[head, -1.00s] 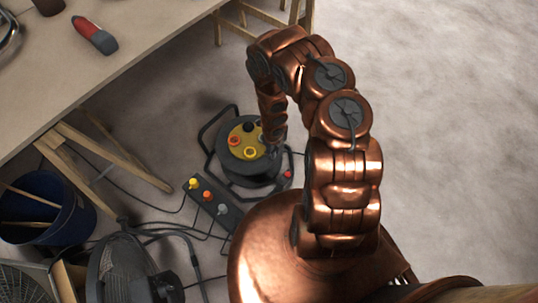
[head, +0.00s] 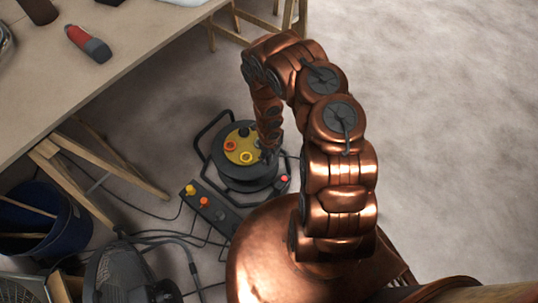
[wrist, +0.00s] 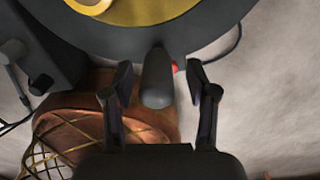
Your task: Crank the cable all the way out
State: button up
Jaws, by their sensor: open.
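The cable reel (head: 232,176) stands on the floor, a black drum in a black tube frame with a yellow socket face on top. Its dark crank knob (wrist: 157,82) sticks out from the drum in the wrist view. My gripper (wrist: 160,76) is open, with one finger on each side of the knob and a gap showing on both sides. In the head view my wrist hides the knob and much of the reel's right side. Black cable (wrist: 232,45) runs on the floor past the reel; how much is still wound is hidden.
A power strip (head: 221,213) with coloured plugs lies just in front of the reel. A fan (head: 125,275), a blue bucket (head: 70,232) and loose cables are at the lower left. A workbench (head: 120,62) with trestle legs is at left. The floor at right is clear.

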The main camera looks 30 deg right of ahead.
jog(key=shift+r, duration=6)
